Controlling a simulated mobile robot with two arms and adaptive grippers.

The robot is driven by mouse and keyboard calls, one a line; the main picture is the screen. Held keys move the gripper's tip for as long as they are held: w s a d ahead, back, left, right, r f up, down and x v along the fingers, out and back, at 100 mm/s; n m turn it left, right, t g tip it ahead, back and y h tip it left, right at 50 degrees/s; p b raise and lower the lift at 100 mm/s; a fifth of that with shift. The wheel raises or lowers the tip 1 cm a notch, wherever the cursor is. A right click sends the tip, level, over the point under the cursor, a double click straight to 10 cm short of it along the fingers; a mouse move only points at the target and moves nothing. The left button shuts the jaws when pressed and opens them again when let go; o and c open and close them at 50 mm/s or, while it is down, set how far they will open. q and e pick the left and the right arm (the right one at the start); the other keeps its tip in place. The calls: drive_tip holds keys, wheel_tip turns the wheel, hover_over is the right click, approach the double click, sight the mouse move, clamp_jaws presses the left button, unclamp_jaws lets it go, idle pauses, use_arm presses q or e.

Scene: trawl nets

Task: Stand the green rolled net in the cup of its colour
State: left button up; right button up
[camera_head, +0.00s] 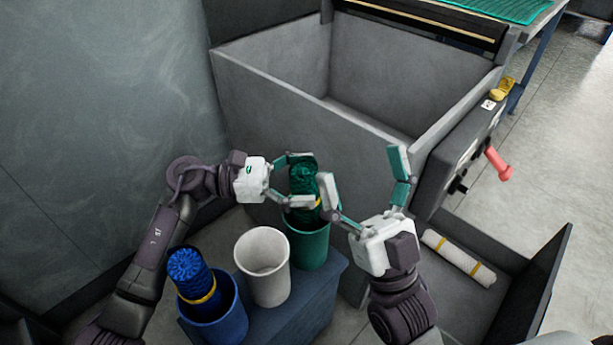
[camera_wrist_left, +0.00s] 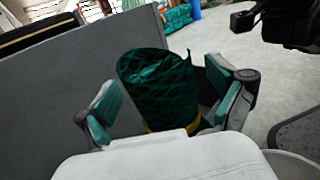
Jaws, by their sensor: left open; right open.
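The green rolled net (camera_head: 303,178) stands upright in the green cup (camera_head: 308,246), its lower part hidden inside the cup. A yellow band shows around it. My left gripper (camera_head: 297,180) is open, with its fingers on either side of the net's upper part. In the left wrist view the net (camera_wrist_left: 157,88) stands between the spread fingers of the left gripper (camera_wrist_left: 165,105), and I cannot tell whether either finger touches it. My right gripper (camera_head: 363,185) is open and empty, just right of the net, one finger close to it.
A blue rolled net (camera_head: 187,270) leans in the blue cup (camera_head: 222,318). The white cup (camera_head: 263,270) is empty. A white rolled net (camera_head: 458,257) lies in a grey tray (camera_head: 548,270) at right. A large grey bin (camera_head: 300,105) stands behind the cups.

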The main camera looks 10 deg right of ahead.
use_arm(q)
drive_tip(key=w+a, duration=0.2)
drive_tip(key=a, duration=0.9)
drive_tip(key=shift+w+a, duration=0.2)
drive_tip(key=shift+a, duration=0.2)
